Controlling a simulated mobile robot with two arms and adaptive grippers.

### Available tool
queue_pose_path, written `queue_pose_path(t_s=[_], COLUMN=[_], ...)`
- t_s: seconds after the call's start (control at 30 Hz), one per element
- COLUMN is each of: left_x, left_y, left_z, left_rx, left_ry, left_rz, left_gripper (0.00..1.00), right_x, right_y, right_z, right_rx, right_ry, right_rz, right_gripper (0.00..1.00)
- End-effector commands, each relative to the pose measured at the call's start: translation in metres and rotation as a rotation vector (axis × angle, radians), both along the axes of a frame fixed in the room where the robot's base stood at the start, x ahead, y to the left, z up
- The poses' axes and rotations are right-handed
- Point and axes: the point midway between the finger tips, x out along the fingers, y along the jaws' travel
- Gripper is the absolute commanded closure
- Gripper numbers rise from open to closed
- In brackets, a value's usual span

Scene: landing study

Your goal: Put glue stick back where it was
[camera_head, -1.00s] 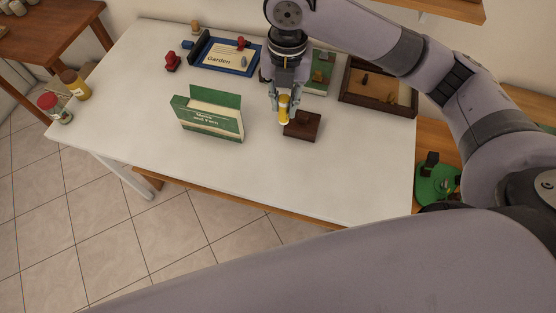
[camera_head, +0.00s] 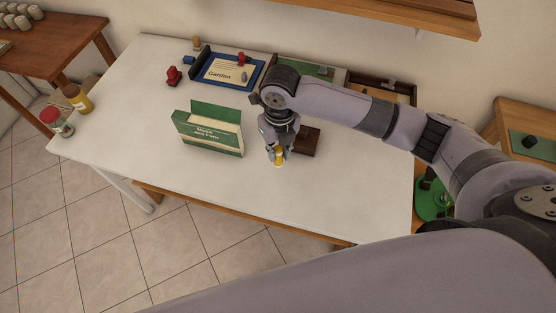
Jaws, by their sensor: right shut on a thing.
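The yellow glue stick (camera_head: 279,158) is upright between the fingers of my right gripper (camera_head: 276,152), which is shut on it. It is over the white table, in front of and left of a dark brown block (camera_head: 306,141). I cannot tell whether its lower end touches the table. The gripper partly hides its upper part. My left gripper is not in view.
A green box labelled "Moss and Fern" (camera_head: 212,130) stands just left of the gripper. A blue "Garden" tray (camera_head: 205,80), a red stamp (camera_head: 173,76) and a brown tray (camera_head: 381,85) are at the back. The white table's (camera_head: 190,177) front is clear.

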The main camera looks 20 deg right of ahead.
Motion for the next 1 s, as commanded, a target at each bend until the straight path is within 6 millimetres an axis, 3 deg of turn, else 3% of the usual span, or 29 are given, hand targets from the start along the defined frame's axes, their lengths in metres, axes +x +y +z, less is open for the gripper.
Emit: queue_pose_path(t_s=[0.1, 0.27, 0.5, 0.9, 0.93, 1.0], left_x=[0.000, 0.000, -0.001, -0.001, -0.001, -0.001], left_y=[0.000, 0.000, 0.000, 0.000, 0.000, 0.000], left_z=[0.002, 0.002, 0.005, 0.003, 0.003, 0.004], left_rx=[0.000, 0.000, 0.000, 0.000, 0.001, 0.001], left_ry=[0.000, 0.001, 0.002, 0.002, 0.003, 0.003], left_rz=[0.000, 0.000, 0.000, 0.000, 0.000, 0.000], left_gripper=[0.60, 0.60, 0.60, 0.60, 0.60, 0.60], right_x=[0.000, 0.000, -0.001, 0.000, 0.000, 0.000], right_y=[0.000, 0.001, 0.000, 0.000, 0.000, 0.000], right_z=[-0.015, -0.025, -0.059, -0.067, -0.067, -0.066], right_rx=[0.000, 0.001, -0.001, 0.000, 0.000, 0.000], right_ry=[0.002, 0.001, 0.003, 0.000, -0.001, -0.001], right_rz=[-0.001, 0.000, -0.001, 0.000, 0.000, 0.000], right_gripper=[1.00, 1.00, 1.00, 1.00, 0.81, 0.76])
